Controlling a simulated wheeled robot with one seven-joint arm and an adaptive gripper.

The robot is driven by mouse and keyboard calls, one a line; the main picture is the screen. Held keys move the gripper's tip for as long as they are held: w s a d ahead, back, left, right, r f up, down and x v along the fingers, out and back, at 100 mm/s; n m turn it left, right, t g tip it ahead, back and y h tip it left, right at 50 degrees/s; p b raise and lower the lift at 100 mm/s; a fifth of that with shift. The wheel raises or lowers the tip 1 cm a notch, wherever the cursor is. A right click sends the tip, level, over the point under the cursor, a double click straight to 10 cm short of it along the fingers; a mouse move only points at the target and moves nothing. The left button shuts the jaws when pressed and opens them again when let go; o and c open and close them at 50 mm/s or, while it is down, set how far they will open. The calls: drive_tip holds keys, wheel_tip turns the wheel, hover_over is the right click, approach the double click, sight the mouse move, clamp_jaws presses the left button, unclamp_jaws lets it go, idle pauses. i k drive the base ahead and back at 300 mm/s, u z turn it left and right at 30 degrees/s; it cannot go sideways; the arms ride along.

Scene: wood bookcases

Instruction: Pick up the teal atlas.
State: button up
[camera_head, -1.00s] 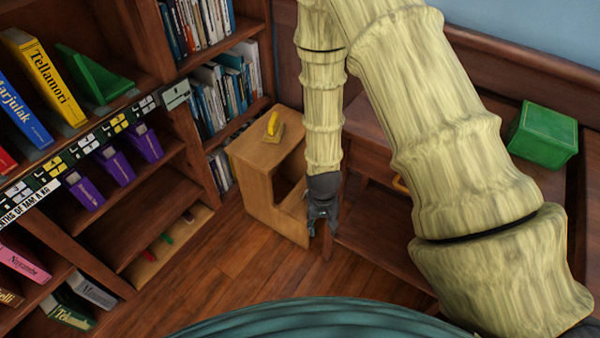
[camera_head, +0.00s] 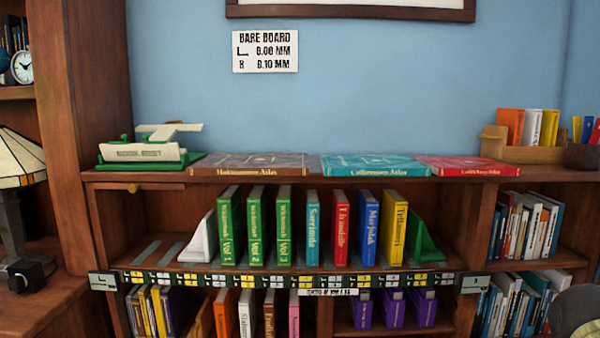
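The teal atlas (camera_head: 374,165) lies flat on the top board of the bookcase, near its middle, with its lettered spine facing me. A brown atlas (camera_head: 248,164) lies flat to its left with a small gap. A red atlas (camera_head: 468,166) lies flat to its right, close beside it or touching; I cannot tell which. Nothing rests on the teal atlas. My gripper is not seen in this view. A rounded grey shape at the lower right edge may be part of my arm, but I cannot tell.
A green and cream stand (camera_head: 150,152) is at the left on the top board. A wooden holder (camera_head: 520,146) with upright books is at the right. Upright books fill much of the bookcase shelf (camera_head: 160,250) below. A lamp (camera_head: 18,165) stands far left.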

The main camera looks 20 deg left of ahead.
sight(332, 164)
drive_tip(key=u, duration=0.3)
drive_tip(key=k, duration=0.6)
drive_tip(key=z, duration=0.8)
drive_tip(key=i, duration=1.15)
drive_tip(key=u, duration=0.9)
drive_tip(key=i, duration=1)
drive_tip(key=u, duration=0.35)
